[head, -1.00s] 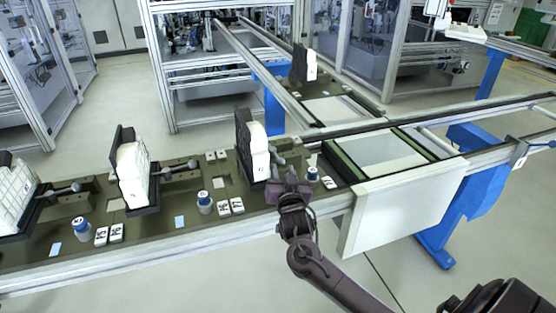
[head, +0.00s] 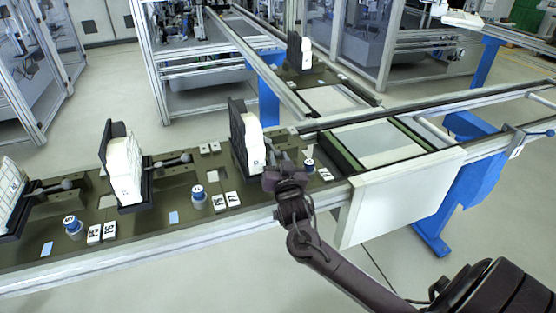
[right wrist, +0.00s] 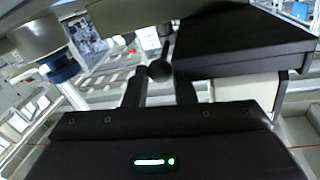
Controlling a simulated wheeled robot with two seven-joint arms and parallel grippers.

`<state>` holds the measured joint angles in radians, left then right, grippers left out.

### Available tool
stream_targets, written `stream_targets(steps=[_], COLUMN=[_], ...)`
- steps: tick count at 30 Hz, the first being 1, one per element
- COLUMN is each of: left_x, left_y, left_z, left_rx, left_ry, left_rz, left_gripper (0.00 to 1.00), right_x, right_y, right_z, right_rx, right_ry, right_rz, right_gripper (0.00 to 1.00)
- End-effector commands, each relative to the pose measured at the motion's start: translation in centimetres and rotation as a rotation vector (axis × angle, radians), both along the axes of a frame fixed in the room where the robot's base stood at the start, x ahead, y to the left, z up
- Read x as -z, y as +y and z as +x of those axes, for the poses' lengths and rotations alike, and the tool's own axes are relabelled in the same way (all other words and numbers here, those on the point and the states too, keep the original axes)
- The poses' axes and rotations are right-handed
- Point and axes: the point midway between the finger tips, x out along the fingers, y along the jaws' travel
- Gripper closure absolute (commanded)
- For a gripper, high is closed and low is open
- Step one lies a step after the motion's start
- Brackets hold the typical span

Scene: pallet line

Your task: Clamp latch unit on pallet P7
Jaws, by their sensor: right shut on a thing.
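The latch unit (head: 247,138) at the right end of the pallet row is a white block against an upright black plate. Its lever is mostly hidden behind my right gripper (head: 274,181) in the head view. In the right wrist view a dark ball knob (right wrist: 160,71) on a thin rod sits between the two fingers of my right gripper (right wrist: 160,90), which is shut on it. A black flat part (right wrist: 240,45) of the unit lies close beside the fingers. The tile lettering is too small to read surely as P7. My left gripper is not in view.
Two similar latch units, a middle one (head: 122,168) and a left one (head: 10,195), stand on the pallets to the left. A blue-capped cylinder (head: 309,166) stands just right of my gripper. A white panel (head: 400,198) hangs at the conveyor's front.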

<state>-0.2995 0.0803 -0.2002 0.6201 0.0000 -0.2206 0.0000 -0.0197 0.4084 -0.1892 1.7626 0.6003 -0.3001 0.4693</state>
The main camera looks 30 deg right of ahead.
Motion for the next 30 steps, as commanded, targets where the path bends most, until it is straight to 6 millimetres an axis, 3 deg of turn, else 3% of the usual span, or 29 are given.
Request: stream_targets(steps=[4, 15, 27, 28, 30], left_x=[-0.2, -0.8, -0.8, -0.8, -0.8], left_y=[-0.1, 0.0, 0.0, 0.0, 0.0], left_z=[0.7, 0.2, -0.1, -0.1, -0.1], left_rx=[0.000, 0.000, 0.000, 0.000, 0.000], left_ry=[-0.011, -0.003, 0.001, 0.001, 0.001], left_rz=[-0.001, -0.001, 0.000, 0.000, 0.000], left_gripper=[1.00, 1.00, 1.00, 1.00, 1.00], right_x=[0.1, 0.0, 0.1, 0.1, 0.1], right_y=[-1.1, -3.5, -3.6, -3.6, -3.6], right_z=[-0.2, -0.3, -0.3, -0.3, -0.3], right_rx=[-0.084, -0.341, -0.376, -0.376, -0.376], right_ry=[0.002, 0.004, 0.005, 0.004, 0.004], right_rz=[-0.008, -0.006, 0.001, 0.000, 0.000], right_gripper=[1.00, 1.00, 1.00, 0.75, 0.67])
